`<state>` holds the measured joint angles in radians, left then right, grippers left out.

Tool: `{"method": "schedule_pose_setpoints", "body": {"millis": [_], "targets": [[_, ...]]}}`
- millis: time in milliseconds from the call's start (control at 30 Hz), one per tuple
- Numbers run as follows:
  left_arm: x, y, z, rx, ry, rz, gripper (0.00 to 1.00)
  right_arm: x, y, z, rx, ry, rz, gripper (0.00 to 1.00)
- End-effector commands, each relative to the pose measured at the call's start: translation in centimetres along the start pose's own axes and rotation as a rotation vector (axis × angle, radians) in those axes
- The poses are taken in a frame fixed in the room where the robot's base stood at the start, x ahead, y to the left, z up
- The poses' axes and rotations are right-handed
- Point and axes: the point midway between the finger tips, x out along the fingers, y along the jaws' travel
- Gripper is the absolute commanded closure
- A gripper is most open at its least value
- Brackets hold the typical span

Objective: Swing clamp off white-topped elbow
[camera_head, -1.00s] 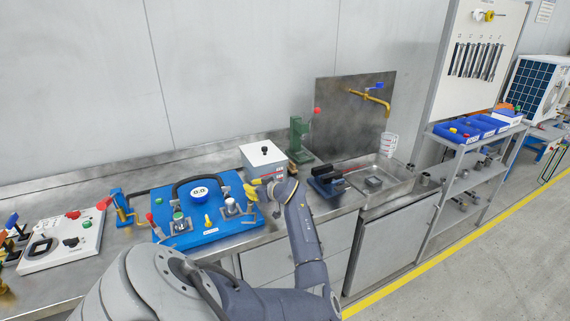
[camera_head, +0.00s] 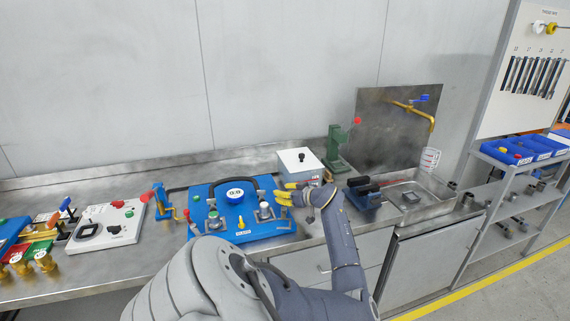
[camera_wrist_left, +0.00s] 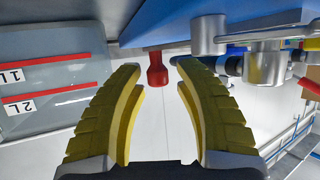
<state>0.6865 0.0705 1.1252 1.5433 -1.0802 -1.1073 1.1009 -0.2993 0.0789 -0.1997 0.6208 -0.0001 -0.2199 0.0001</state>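The blue pump board (camera_head: 215,193) lies on the bench. The white-topped elbow (camera_head: 265,211) stands at its right part, and a green-topped fitting (camera_head: 213,220) stands at its left part. My left gripper (camera_head: 284,194), with yellow fingers, is at the board's right end, just right of the white-topped elbow. In the left wrist view its fingers (camera_wrist_left: 157,80) are open and apart, with a red clamp handle tip (camera_wrist_left: 157,72) in the gap beyond them. Silver cylindrical parts (camera_wrist_left: 208,36) show to the right. In the head view my gripper hides this clamp's handle. My right gripper is not in view.
A green press (camera_head: 338,148) and a sink (camera_head: 412,195) are to the right. A white control panel (camera_head: 108,224) lies left.

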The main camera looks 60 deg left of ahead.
Motion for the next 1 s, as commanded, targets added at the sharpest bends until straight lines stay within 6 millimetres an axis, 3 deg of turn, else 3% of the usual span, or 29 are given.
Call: {"method": "schedule_pose_setpoints", "body": {"millis": [333,467,1000], "targets": [[-0.2,0.0,0.2,0.003,-0.002,0.001,0.58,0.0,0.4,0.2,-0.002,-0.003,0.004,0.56],[-1.2,0.1,0.2,0.002,-0.003,0.002,0.58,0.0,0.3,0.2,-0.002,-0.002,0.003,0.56],[-9.8,0.1,0.2,0.002,-0.003,0.001,0.58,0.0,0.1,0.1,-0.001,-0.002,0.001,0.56]]}}
